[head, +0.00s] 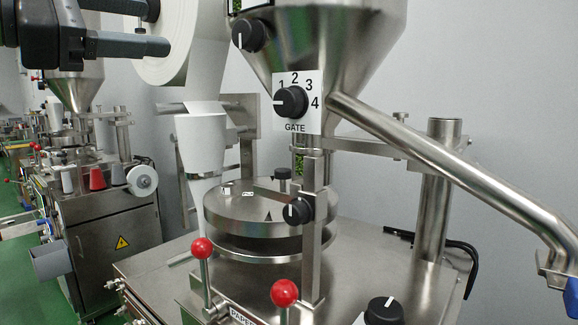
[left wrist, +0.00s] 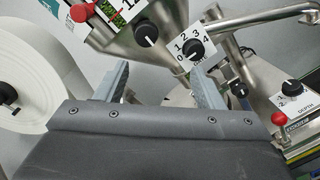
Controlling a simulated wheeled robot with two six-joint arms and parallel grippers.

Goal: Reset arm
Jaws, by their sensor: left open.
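My left gripper (head: 148,28) is at the upper left of the head view, in front of the white paper roll (head: 180,40). It is open, and nothing shows between its fingers. In the left wrist view its two grey fingers (left wrist: 158,68) stand apart, with the steel hopper (left wrist: 150,45) and the gate dial (left wrist: 192,49) beyond them. In the head view the gate dial (head: 291,102) sits on its white plate with its pointer toward the left, below the 1. My right gripper does not show.
The steel machine has red-knobbed levers (head: 284,293), a round drum (head: 255,208) and a slanting pipe (head: 450,165) on the right. A black depth dial (left wrist: 291,87) shows in the left wrist view. A second machine (head: 100,220) stands at left beside green floor (head: 20,280).

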